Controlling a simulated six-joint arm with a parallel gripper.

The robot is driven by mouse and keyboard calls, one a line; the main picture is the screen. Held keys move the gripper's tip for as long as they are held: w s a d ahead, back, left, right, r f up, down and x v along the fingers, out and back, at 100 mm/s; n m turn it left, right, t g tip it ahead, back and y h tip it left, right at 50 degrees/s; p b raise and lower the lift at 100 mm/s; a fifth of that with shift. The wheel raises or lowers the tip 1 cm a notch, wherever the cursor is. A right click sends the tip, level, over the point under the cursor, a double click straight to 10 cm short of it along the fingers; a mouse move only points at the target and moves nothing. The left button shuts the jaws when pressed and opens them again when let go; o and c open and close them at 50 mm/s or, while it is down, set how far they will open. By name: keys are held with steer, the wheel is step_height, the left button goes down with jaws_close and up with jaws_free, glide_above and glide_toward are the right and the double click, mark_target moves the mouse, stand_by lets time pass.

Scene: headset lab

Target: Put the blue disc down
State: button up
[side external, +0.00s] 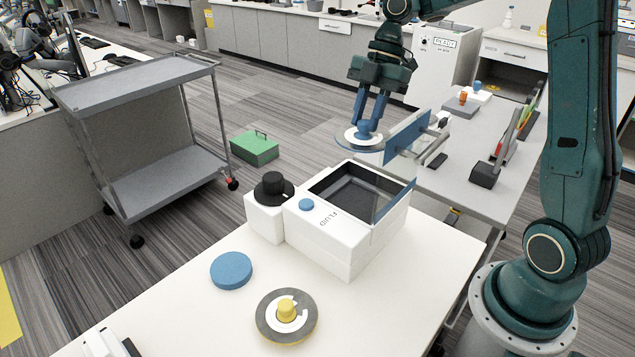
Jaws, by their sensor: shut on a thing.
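My gripper (368,122) is shut on the blue knob of a disc with a white ring and a grey rim, the blue disc (345,142). It holds the disc roughly level in the air, beyond the white machine and left of an upright blue panel. Whether the disc touches the panel is hard to tell. A flat, plain blue round pad (231,270) lies on the white table. Right of it lies a grey disc with a white ring and a yellow knob, the yellow disc (287,316).
The white machine (345,240) with a dark recessed top and black knob (272,187) stands on the white table (400,305). The blue panel (408,133) and racks stand on the back-right table. A green box (254,148) and grey cart (150,150) stand on the floor.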

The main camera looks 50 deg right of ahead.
mark_target(379, 128)
step_height(379, 128, down, 14)
steer(key=shift+r, duration=0.25)
steer(key=shift+f, duration=2.1)
steer(key=shift+f, duration=0.1)
steer(key=o, duration=1)
steer(key=v, duration=1.2)
